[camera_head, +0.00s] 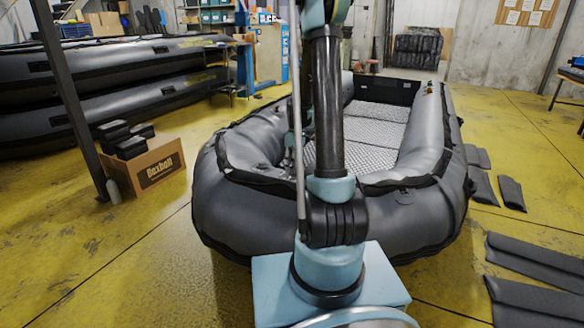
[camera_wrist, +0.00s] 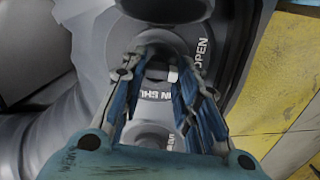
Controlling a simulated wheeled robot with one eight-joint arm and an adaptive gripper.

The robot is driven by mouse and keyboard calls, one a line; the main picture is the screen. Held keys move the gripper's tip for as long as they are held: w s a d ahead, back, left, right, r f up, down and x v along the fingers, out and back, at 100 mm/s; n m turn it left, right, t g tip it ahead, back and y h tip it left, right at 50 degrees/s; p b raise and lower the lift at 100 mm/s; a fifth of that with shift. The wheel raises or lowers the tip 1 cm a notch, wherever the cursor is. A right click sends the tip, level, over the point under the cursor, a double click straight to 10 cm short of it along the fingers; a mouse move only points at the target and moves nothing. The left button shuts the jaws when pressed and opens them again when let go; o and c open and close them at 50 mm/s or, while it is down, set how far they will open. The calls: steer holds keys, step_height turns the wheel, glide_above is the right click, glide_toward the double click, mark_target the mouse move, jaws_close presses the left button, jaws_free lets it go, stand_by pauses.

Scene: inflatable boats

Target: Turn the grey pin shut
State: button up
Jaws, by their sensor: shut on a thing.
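The grey pin (camera_wrist: 172,76) sits in the round valve on the boat's grey tube, and only a small pale part of it shows. My gripper (camera_wrist: 160,72) has its two blue-lined fingers closed around the pin, one on each side. The valve face (camera_wrist: 154,96) is light grey. OPEN is printed on its right side, and partly covered lettering sits just below the pin. The fingers hide much of the pin, so its exact angle is hard to tell. In the head view the grey inflatable boat (camera_head: 230,206) stands behind my arm, and the gripper and pin are hidden there.
A dark round cap (camera_wrist: 165,8) sits just above the fingertips, and another round fitting (camera_wrist: 152,138) lies below between the fingers. A cardboard box (camera_head: 160,166) stands left of the boat. Dark flat panels (camera_head: 535,262) lie on the yellow floor at right.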

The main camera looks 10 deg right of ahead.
steer(key=m, duration=0.4)
steer(key=shift+w+d, duration=0.1)
steer(key=m, duration=0.8)
steer(key=shift+w, duration=0.15)
steer(key=shift+m, duration=2.1)
steer(key=shift+w, duration=0.1)
steer(key=o, duration=1.1)
steer(key=shift+c, duration=0.2)
